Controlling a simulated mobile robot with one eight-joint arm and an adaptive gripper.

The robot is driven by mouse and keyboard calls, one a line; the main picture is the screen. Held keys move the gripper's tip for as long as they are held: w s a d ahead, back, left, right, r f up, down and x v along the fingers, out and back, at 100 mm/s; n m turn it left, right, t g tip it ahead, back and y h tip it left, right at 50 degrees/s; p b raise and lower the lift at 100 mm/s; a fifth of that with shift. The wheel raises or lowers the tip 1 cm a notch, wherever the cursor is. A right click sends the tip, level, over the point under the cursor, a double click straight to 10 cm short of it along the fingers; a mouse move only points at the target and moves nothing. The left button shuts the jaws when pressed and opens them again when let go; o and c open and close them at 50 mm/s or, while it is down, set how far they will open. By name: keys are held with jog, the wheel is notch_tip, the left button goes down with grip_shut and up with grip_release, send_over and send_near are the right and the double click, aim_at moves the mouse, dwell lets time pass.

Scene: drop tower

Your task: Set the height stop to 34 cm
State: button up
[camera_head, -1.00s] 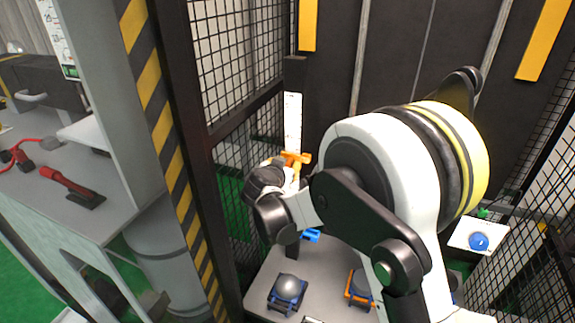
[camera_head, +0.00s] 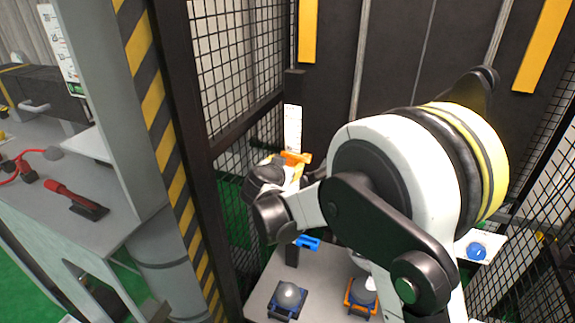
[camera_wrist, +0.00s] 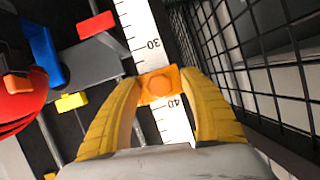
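The height stop (camera_wrist: 158,84) is an orange block with a round knob on a white scale (camera_wrist: 138,22). In the wrist view it sits between the printed 30 and 40, hiding the marks under it; I cannot read an exact value. My gripper (camera_wrist: 160,80) has its yellow fingers closed in on both sides of the stop. In the head view the orange stop (camera_head: 296,158) is at the gripper's tips, with the white scale (camera_head: 293,125) showing above it. My arm hides part of the area.
A blue bracket (camera_head: 308,242) is on the post below the stop. Balls in a blue cradle (camera_head: 285,305) and an orange cradle (camera_head: 360,300) stand on the base below. A mesh fence (camera_head: 240,60) stands close by on the left. A blue button (camera_head: 477,251) is at right.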

jog(key=v, duration=1.2)
jog(key=s+d+r+n+g, duration=0.1)
jog(key=s+d+g, duration=0.1)
jog(key=s+d, duration=0.5)
jog(key=s+d+r+n+g, duration=0.1)
jog(key=s+d+g, duration=0.15)
jog(key=d, duration=0.85)
jog(key=s+d+f+n+y, duration=0.1)
jog(key=s+d+f, duration=0.1)
jog(key=s, duration=0.7)
jog(key=s+d+f+n+g+y, duration=0.1)
jog(key=s+d, duration=0.3)
jog(key=s, duration=0.5)
jog(key=shift+s+f+n+y, duration=0.2)
jog(key=shift+f+n+y, duration=0.1)
jog(key=shift+f+y, duration=0.15)
